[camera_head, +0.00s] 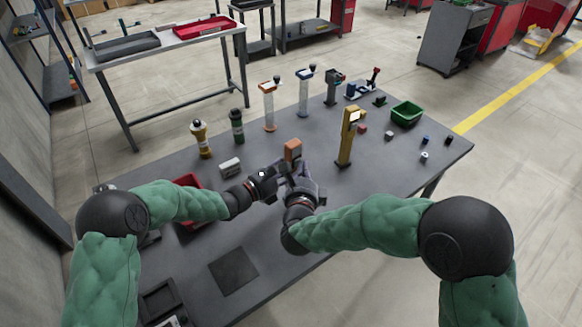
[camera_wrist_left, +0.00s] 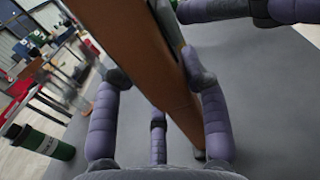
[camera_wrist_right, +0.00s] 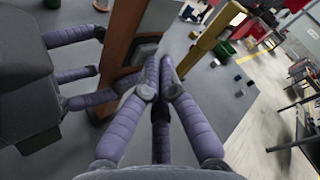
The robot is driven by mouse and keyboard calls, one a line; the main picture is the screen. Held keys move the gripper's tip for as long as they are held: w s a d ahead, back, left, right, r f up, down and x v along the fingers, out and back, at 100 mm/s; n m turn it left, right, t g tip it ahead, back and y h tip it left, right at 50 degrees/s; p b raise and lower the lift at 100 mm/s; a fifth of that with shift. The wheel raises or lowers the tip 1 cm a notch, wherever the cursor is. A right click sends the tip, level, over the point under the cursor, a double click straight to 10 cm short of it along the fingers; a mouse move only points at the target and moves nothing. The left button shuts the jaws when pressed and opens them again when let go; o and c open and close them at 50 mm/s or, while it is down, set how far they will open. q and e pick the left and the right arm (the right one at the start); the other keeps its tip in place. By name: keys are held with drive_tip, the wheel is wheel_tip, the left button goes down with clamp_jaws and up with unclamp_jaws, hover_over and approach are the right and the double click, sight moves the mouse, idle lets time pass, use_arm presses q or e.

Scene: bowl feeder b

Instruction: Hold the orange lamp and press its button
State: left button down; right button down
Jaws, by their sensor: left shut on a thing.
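The orange lamp (camera_head: 293,150) stands upright near the table's middle. My left gripper (camera_head: 279,180) is shut on its body from the left. In the left wrist view, fingers lie on both sides of the orange lamp (camera_wrist_left: 150,55). My right gripper (camera_head: 297,180) is close on the lamp's right side. In the right wrist view, its fingertips (camera_wrist_right: 162,66) are together, beside a grey part (camera_wrist_right: 144,50) on the orange lamp (camera_wrist_right: 118,50). I cannot tell whether they touch it. The fingers hide much of the lamp's lower part in the head view.
A yellow post-like device (camera_head: 346,140) stands right of the lamp on the grey table (camera_head: 300,250). A white block (camera_head: 231,166) and a red bin (camera_head: 187,180) are left. A green bin (camera_head: 406,113) is at back right. The table's front is mostly clear.

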use_arm(q)
drive_tip(key=shift+f, duration=0.1)
use_arm(e)
drive_tip(key=shift+s+d, duration=0.35)
drive_tip(key=shift+s, duration=0.1)
drive_tip(key=s+d, duration=0.4)
drive_tip(key=shift+s, duration=0.25)
idle(0.3)
use_arm(q)
drive_tip(key=c, duration=0.6)
unclamp_jaws()
drive_tip(key=shift+p+v, duration=0.95)
drive_tip(key=shift+v, duration=9.1)
use_arm(e)
drive_tip(key=shift+r, duration=0.9)
